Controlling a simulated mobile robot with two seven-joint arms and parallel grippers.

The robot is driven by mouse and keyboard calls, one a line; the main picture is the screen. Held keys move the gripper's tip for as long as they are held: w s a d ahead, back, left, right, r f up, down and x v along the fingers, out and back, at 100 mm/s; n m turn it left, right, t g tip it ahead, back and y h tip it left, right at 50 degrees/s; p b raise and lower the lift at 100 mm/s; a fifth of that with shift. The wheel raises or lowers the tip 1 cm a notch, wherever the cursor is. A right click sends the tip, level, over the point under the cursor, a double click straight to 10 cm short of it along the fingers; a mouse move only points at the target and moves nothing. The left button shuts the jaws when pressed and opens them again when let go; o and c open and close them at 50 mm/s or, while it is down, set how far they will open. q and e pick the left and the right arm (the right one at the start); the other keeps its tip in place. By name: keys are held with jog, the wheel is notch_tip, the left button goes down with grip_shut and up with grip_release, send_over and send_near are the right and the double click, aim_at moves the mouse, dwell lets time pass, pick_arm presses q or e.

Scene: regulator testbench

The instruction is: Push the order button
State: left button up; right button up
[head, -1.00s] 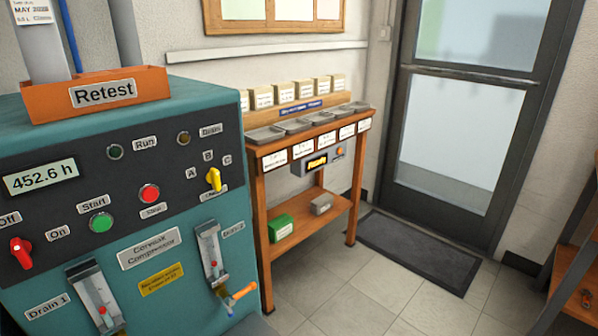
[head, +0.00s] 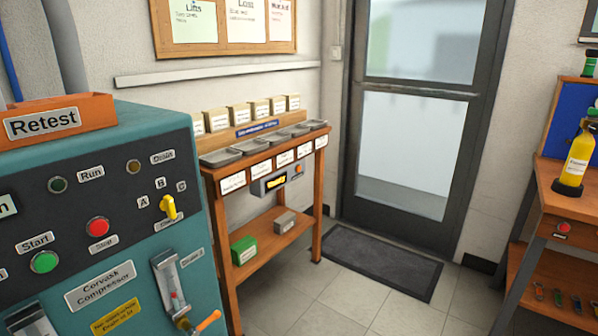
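A small grey box (head: 276,180) with a lit yellow display hangs under the top of the wooden shelf table (head: 322,141). An orange button (head: 298,169) sits at its right end. A red button (head: 563,227) is on the front of the wooden bench (head: 540,205) at the right. No readable label shows which button is the order button. Neither of my grippers is in view.
The teal compressor (head: 140,240) with its green start button (head: 44,262) and red stop button (head: 98,227) fills the left. A dark mat (head: 382,262) lies before the door (head: 405,150). A yellow cylinder (head: 576,158) stands on the right bench. Tiled floor (head: 330,300) between is clear.

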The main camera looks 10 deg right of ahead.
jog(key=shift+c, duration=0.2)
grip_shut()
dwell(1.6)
